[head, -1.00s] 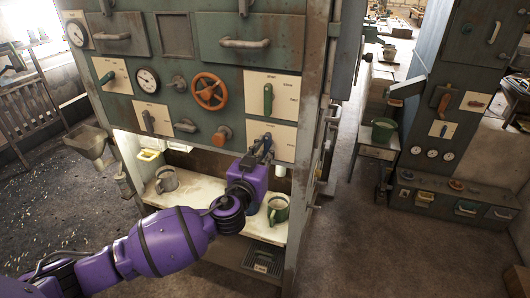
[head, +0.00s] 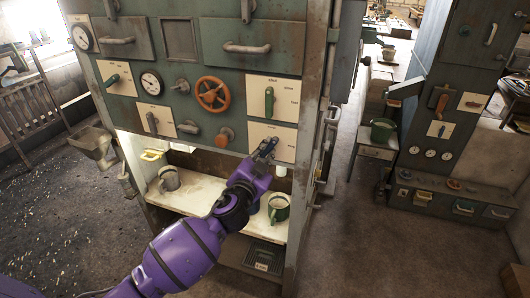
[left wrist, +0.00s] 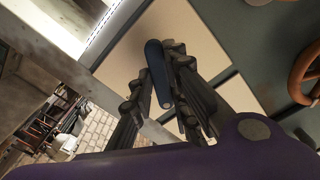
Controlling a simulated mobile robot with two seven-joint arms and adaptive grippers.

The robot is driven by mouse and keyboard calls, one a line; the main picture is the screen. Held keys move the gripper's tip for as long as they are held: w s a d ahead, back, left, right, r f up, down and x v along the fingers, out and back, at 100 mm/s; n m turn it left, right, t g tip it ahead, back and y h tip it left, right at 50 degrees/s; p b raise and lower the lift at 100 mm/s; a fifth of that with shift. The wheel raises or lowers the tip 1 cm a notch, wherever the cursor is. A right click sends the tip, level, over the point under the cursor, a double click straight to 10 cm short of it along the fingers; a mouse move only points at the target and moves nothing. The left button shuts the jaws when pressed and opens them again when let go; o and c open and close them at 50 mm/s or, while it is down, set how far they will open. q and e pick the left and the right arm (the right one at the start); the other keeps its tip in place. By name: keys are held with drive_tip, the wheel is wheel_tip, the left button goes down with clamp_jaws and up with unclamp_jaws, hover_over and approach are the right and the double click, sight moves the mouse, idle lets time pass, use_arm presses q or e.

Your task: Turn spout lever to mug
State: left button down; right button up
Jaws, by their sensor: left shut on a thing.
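A dark blue lever (left wrist: 157,72) is mounted on a cream panel (head: 287,143) at the lower right of the green cabinet. My left gripper (head: 265,151) is at this lever, its fingers shut on it. In the left wrist view the fingers (left wrist: 160,92) lie on both sides of the lever. A green mug (head: 279,208) stands upright on the cream shelf below, at the right. A grey mug (head: 168,180) stands at the left of the shelf. My left wrist hides part of the shelf's middle. The spout's outlet is not clear to me. My right gripper is not in view.
Above are an orange handwheel (head: 212,93), a green lever (head: 269,101) and drawers with bar handles. An orange knob (head: 225,135) sits left of my gripper. Floor to the right of the cabinet is open. A second cabinet (head: 440,110) stands farther right.

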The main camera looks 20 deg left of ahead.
use_arm(q)
drive_tip(key=m, duration=0.1)
drive_tip(key=m+p, duration=0.1)
drive_tip(key=shift+a+r+m, duration=0.1)
drive_tip(key=shift+r+m, duration=0.1)
drive_tip(key=shift+m, duration=0.2)
drive_tip(key=m, duration=0.2)
drive_tip(key=shift+m+p, duration=0.35)
drive_tip(key=shift+m, duration=0.05)
drive_tip(key=m, duration=0.4)
drive_tip(key=shift+p, duration=0.3)
drive_tip(key=shift+f+m, duration=0.1)
drive_tip(key=shift+m, duration=0.8)
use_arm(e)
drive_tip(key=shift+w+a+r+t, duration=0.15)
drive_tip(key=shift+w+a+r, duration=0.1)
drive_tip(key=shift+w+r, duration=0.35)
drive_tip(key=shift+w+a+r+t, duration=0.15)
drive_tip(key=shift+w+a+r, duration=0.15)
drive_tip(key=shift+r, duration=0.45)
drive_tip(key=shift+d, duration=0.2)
use_arm(q)
drive_tip(key=c, duration=1.7)
unclamp_jaws()
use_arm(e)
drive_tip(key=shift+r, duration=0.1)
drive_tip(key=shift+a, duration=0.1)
use_arm(q)
drive_tip(key=s, duration=1.2)
drive_tip(key=shift+a, duration=0.2)
